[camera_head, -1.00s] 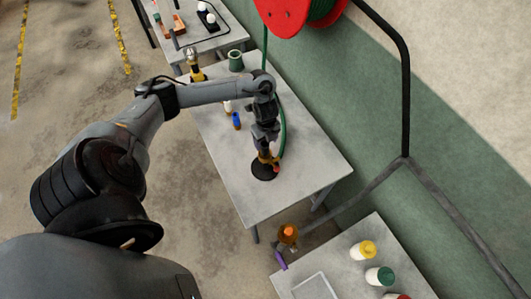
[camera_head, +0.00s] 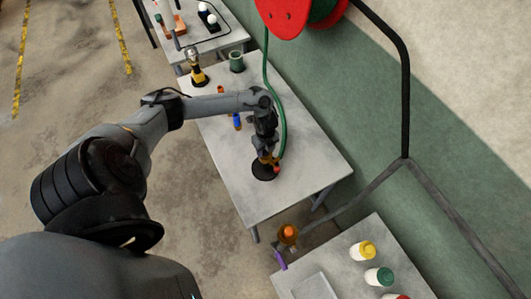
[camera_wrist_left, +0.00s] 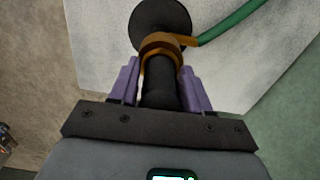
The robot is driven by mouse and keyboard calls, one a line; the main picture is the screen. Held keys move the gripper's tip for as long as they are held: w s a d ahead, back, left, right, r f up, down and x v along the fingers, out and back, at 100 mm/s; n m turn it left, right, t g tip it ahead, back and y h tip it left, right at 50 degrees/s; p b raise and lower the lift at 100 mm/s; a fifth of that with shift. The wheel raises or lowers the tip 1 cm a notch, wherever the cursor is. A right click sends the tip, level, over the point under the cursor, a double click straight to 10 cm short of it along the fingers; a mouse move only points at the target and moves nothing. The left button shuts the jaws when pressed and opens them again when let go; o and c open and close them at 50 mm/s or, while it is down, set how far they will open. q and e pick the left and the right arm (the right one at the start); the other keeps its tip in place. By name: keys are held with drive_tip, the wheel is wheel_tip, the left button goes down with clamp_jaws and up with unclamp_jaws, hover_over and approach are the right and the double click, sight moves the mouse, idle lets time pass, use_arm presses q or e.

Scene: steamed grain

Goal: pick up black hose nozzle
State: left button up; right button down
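The black hose nozzle (camera_wrist_left: 160,92) stands on its wide round black end (camera_head: 264,171) on the middle table, joined to a green hose. In the left wrist view an orange-brown band wraps around it. My left gripper (camera_wrist_left: 159,75) points down over the nozzle, with one purple finger on each side of its black body. The fingers are very close to it, but I cannot tell whether both touch. In the head view the left gripper (camera_head: 266,158) hides most of the nozzle. I cannot make out my right gripper.
The green hose (camera_head: 283,125) runs up from the nozzle to a red reel (camera_head: 287,14). A yellow-capped bottle (camera_head: 361,252) stands on the nearer table.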

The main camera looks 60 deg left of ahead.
use_arm(q)
drive_tip(key=c, duration=0.5)
drive_tip(key=shift+r, duration=0.1)
